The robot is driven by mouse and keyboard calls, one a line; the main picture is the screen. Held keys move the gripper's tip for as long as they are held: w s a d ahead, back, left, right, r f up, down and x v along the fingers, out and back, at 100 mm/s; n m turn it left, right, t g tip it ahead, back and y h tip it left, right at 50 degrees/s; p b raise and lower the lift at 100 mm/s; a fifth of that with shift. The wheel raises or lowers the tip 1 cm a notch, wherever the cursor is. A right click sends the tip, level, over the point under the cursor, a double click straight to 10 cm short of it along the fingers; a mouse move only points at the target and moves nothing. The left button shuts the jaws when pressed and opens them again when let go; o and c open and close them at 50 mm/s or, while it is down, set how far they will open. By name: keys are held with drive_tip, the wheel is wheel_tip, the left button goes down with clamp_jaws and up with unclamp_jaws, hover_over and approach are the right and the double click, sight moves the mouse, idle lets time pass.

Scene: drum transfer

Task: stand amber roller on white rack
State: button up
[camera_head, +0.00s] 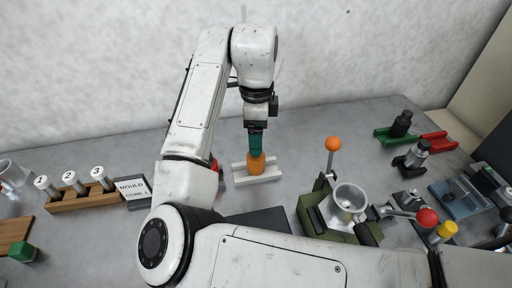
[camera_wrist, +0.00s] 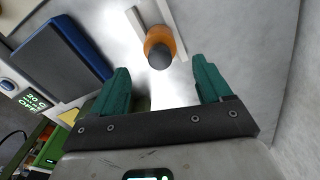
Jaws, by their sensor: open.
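The amber roller (camera_head: 257,165) is upright at the white rack (camera_head: 240,179), between its two rails as far as I can see. In the wrist view the roller (camera_wrist: 163,36) shows a dark round end towards the camera, and the rack's pale rails (camera_wrist: 177,36) run on both sides of it. My gripper (camera_head: 255,148), with green fingers, points down just above the roller in the head view. In the wrist view my gripper (camera_wrist: 160,74) is open, with empty space between the fingers and the roller beyond the tips. The fingers hide the roller's top in the head view.
A green fixture with a metal cup (camera_head: 347,203) and an orange-knobbed lever (camera_head: 332,144) stand right of the rack. Green and red channels (camera_head: 417,139) lie far right. Table behind the rack is clear.

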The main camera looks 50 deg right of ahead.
drive_tip(key=shift+r, duration=2.2)
drive_tip(key=shift+s, duration=0.1)
